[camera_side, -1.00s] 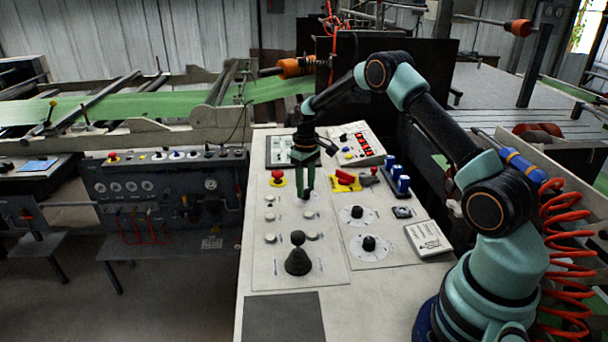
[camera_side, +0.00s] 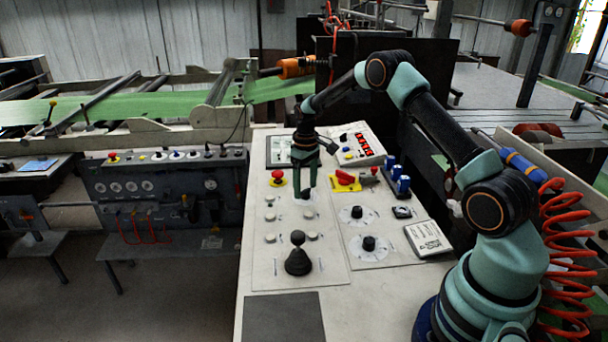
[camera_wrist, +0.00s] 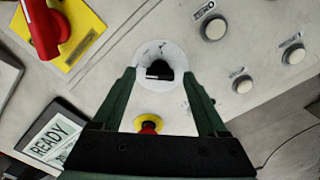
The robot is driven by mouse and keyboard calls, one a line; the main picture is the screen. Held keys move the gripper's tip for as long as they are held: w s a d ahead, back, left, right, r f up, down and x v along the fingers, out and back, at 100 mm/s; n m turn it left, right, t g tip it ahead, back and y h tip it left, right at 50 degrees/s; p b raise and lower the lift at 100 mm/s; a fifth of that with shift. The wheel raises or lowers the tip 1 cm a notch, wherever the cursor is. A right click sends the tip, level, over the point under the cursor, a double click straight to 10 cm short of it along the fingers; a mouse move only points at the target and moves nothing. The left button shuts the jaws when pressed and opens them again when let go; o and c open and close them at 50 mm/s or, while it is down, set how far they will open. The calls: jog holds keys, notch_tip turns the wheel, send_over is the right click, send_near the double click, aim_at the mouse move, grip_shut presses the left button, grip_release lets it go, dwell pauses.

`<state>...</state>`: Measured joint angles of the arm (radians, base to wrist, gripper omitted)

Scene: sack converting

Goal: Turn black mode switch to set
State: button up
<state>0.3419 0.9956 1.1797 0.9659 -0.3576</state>
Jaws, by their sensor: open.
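A black knob (camera_wrist: 158,72) with a pale mark on its front edge stands on a round white dial plate. In the wrist view it lies between the two fingertips of my gripper (camera_wrist: 160,76), with a gap on each side. In the side view my gripper (camera_side: 306,193) points down over the far left part of the sloping panel (camera_side: 278,262). Its fingers are apart and hide most of that knob. Two more black knobs on round dials, one farther back (camera_side: 357,212) and one nearer (camera_side: 369,243), sit to the right. I cannot read the dial marks.
A red emergency button (camera_side: 277,175) is left of my gripper. A red rotary handle on a yellow plate (camera_side: 346,178) is close on its right. Blue switches (camera_side: 402,184) stand farther right. A black joystick (camera_side: 298,257) stands nearer. A display (camera_wrist: 52,138) reads READY.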

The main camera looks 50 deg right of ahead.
aim_at(305, 190)
notch_tip(305, 190, up, 12)
dwell(0.4)
jog(key=s+a+r+t, duration=0.3)
jog(key=s+a+r, duration=0.6)
jog(key=a+r, duration=0.25)
jog(key=s+a+t, duration=0.2)
jog(key=s+a, duration=0.4)
jog(key=s, duration=0.6)
jog(key=shift+s+a+f+t, duration=0.15)
jog(key=shift+s+t, duration=0.15)
